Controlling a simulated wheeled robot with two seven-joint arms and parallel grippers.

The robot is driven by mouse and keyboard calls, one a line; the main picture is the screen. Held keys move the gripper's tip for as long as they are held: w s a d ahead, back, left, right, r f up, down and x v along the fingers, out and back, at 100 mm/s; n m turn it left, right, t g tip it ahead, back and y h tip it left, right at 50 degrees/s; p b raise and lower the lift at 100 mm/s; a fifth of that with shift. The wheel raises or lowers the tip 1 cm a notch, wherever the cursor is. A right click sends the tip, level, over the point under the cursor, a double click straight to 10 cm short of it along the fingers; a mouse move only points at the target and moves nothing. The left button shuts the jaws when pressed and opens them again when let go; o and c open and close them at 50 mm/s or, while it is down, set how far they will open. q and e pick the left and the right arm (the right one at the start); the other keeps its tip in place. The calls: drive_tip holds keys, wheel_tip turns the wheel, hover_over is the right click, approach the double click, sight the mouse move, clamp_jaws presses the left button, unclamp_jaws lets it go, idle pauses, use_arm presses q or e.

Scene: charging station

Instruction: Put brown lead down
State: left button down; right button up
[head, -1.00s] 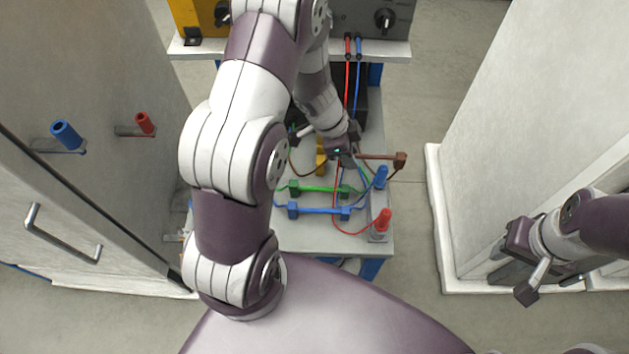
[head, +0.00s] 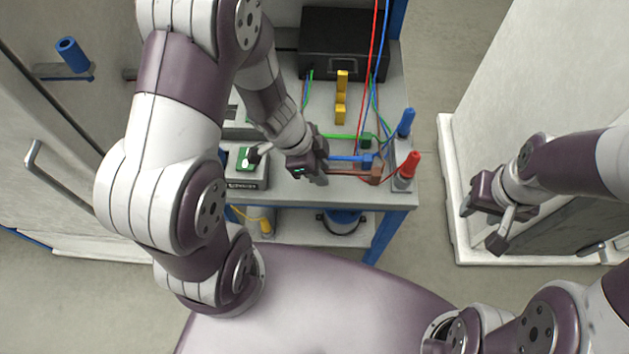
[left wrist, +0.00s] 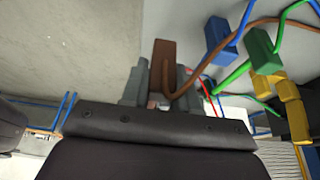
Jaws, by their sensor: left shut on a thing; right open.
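The brown lead (head: 345,174) lies across in front of the blue lead (head: 352,158) at the front of the cart top, with a brown end block (head: 376,172) at its right. My left gripper (head: 320,174) is shut on the brown lead's left end. In the left wrist view, a brown block (left wrist: 163,62) sits between the grey fingers (left wrist: 155,84), and its brown cable runs off to the upper right. Whether the lead touches the cart top is unclear. My right gripper (head: 482,224) is open and empty, off to the right.
Behind lie the green lead (head: 345,137), a yellow piece (head: 341,98) and a black box (head: 343,43). A red plug (head: 409,164) and blue plug (head: 405,122) stand at the cart's right edge.

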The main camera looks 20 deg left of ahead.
use_arm(q)
drive_tip(key=shift+a+f, duration=0.45)
wheel_tip(320, 180, down, 3)
drive_tip(key=shift+f+b, duration=0.2)
drive_tip(key=shift+b, duration=1)
drive_tip(key=shift+f, duration=0.15)
drive_tip(key=shift+f, duration=0.15)
drive_tip(key=c, duration=0.8)
unclamp_jaws()
drive_tip(key=shift+c, duration=0.2)
